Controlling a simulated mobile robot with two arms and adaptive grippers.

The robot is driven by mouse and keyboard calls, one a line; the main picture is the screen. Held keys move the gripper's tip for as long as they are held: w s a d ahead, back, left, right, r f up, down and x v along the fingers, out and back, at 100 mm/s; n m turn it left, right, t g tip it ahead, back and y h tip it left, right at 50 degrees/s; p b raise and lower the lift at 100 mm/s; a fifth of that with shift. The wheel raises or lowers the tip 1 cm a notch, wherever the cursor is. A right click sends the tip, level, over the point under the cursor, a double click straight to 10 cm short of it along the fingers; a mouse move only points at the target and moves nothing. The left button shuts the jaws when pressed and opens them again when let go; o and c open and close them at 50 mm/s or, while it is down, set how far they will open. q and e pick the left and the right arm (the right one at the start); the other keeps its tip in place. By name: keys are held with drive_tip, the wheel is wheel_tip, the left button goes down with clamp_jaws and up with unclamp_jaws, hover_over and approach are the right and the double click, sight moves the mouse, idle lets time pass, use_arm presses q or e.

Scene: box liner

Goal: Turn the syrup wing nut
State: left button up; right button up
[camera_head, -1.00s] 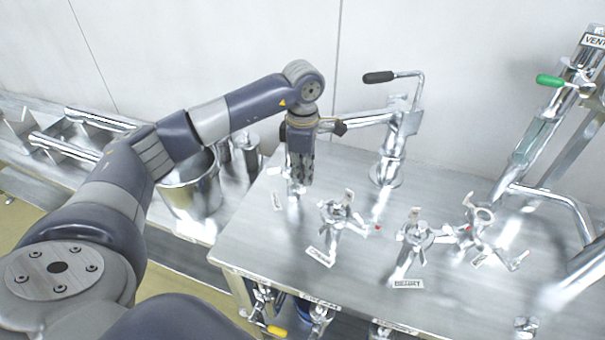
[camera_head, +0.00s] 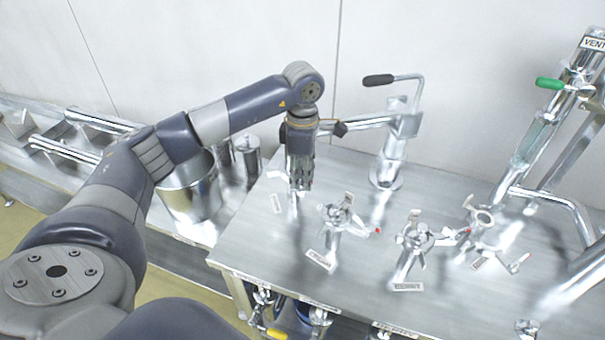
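Several silver wing-nut fittings stand on the steel table. One (camera_head: 342,215) has a label (camera_head: 320,259) at its base, another (camera_head: 416,238) is right of it, and a third (camera_head: 480,225) is at the right. I cannot read surely which label says syrup. My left gripper (camera_head: 299,188) points down at the left end of the row, beside a small label (camera_head: 276,203). The gripper's fingers hide whatever stands directly under them. I cannot tell whether they are apart or touching anything. My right gripper is not in view.
A bent pipe with a black-handled lever (camera_head: 378,80) rises behind the row. A pipe with a green handle (camera_head: 550,83) stands at the right. A steel pot (camera_head: 190,190) is left of the table (camera_head: 245,245). Valves hang below the front edge.

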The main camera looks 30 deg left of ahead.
use_arm(q)
wheel_tip(320, 180, up, 12)
idle(0.4)
drive_tip(key=shift+f, duration=0.15)
